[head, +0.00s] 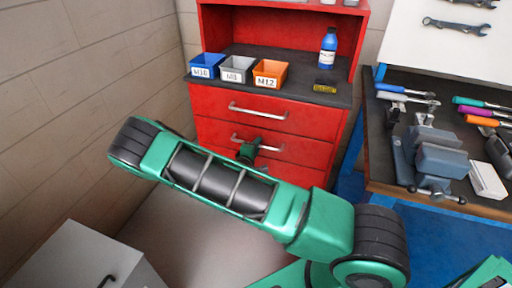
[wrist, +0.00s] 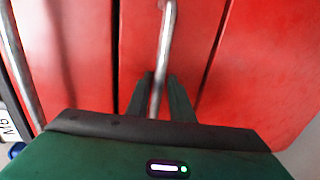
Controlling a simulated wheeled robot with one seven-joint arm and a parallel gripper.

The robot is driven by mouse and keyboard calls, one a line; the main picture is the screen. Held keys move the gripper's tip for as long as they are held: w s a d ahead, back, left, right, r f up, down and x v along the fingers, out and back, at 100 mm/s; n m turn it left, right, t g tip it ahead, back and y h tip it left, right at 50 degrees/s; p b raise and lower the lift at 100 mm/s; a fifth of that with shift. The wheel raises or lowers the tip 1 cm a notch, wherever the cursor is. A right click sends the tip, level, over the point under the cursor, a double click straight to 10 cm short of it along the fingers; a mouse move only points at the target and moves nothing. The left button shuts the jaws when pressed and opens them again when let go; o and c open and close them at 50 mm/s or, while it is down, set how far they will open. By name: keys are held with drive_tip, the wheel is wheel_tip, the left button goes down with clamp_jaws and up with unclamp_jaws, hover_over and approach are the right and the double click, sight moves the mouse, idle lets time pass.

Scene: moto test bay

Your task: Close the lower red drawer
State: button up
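The red cabinet's lower drawer (head: 300,149) has a silver bar handle (head: 280,148) and sits under the upper red drawer (head: 300,117). No drawer interior shows, and its front looks flush or nearly flush; I cannot tell whether a small gap remains. My gripper (head: 250,150) is at the middle of this handle. In the wrist view the handle (wrist: 165,35) runs between the two dark fingertips of my gripper (wrist: 160,78), which lie close on both sides of it. They look shut on it. My arm covers part of the cabinet's lower front.
Blue, grey and orange bins (head: 270,73), a blue bottle (head: 328,48) and a yellow-black object (head: 325,87) stand on the cabinet's shelf. A workbench (head: 440,195) with a vise (head: 435,160) is at the right. Grey floor shows below the cabinet.

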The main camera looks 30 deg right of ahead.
drive_tip(key=shift+d+r, duration=0.15)
drive_tip(key=shift+r, duration=0.25)
drive_tip(key=f+v, duration=0.1)
drive_tip(key=v, duration=0.9)
drive_tip(key=shift+s+a, duration=0.25)
drive_tip(key=shift+a, duration=0.2)
drive_tip(key=shift+r, duration=0.15)
drive_tip(key=s+d+r+m+g+y, duration=0.1)
drive_tip(key=s+d+r+m+g, duration=0.4)
drive_tip(key=s+d+m+g, duration=0.15)
drive_tip(key=s+d+r+m+g+y, duration=0.1)
drive_tip(key=s+d+r+m+g, duration=0.35)
drive_tip(key=s+d, duration=0.3)
drive_tip(key=s+a+r+m+y, duration=0.1)
drive_tip(key=s+r+m+y, duration=0.1)
drive_tip(key=s+r+y, duration=0.2)
drive_tip(key=s+a+r+m+y, duration=0.2)
drive_tip(key=s+r+y, duration=0.3)
drive_tip(key=s+r, duration=0.6)
drive_tip(key=s, duration=0.7)
drive_tip(key=shift+a, duration=0.2)
